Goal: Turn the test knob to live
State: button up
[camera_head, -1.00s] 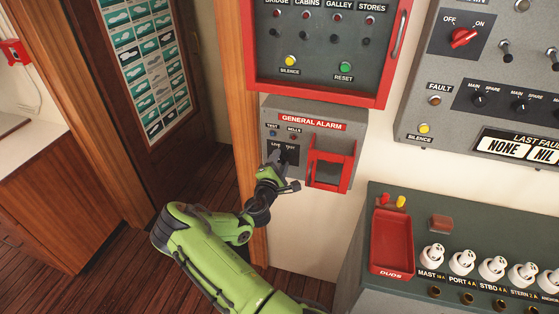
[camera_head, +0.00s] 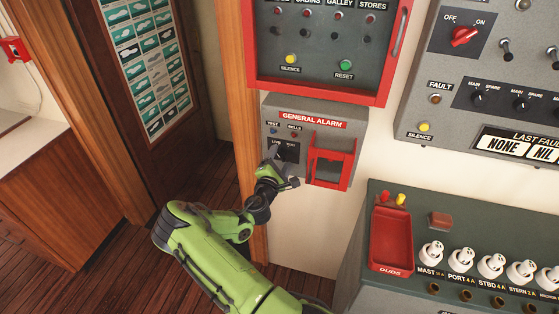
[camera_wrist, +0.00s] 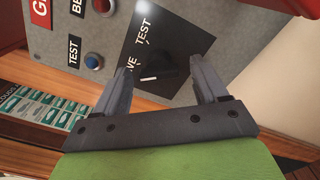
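The general alarm box (camera_head: 315,106) is a grey wall unit with LIVE and TEST marked on a black plate (camera_head: 292,150). In the wrist view the black plate (camera_wrist: 176,38) is close in front of my gripper (camera_wrist: 163,82). The test knob (camera_wrist: 160,72) is dark against the plate, with a white line near it; its outline and exact setting are hard to make out. My gripper's fingers are spread apart on either side of the knob area, with a visible gap. In the head view my gripper (camera_head: 280,168) partly covers the plate's lower part.
A red guard frame (camera_head: 333,163) sticks out just right of the plate. A red-framed panel (camera_head: 318,98) hangs above. A wooden post (camera_head: 240,80) stands to the left. A console with a red duds tray (camera_head: 390,240) is at lower right.

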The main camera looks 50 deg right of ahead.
jog(key=b+v, duration=0.2)
jog(key=v, duration=1.3)
jog(key=shift+s+a+b, duration=0.25)
jog(key=shift+a+b, duration=0.05)
jog(key=shift+a, duration=0.05)
